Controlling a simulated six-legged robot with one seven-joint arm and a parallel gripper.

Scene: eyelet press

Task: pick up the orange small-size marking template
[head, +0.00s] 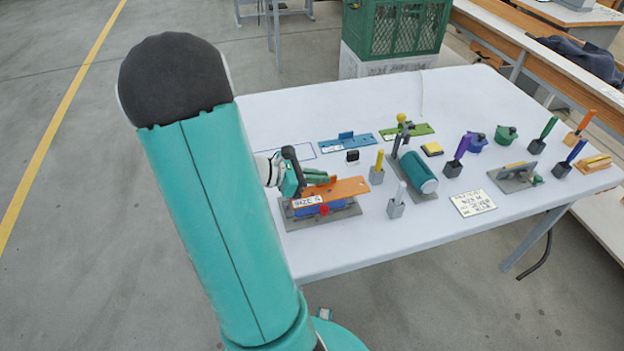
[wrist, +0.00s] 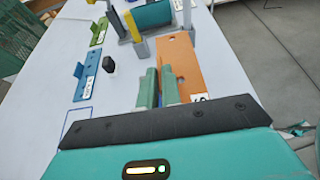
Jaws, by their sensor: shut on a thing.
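The orange marking template (head: 345,187), with a "SIZE S" label, lies over a blue block on a grey base plate (head: 350,212) near the table's front left. It also shows in the wrist view (wrist: 184,62) as an orange plate with holes. My gripper (head: 312,178) is at its left part, shut on its raised grip. In the wrist view the two teal fingers (wrist: 157,88) stand close together beside the plate. The grip between them is mostly hidden. I cannot tell whether the template is lifted clear of the block.
A blue template (head: 346,142) and a green template (head: 406,132) lie behind. A teal cylinder press (head: 417,172) and a grey holder with a white-handled tool (head: 396,204) stand to the right. A black small object (head: 352,156) is near. An outlined area (head: 301,152) on the table is empty.

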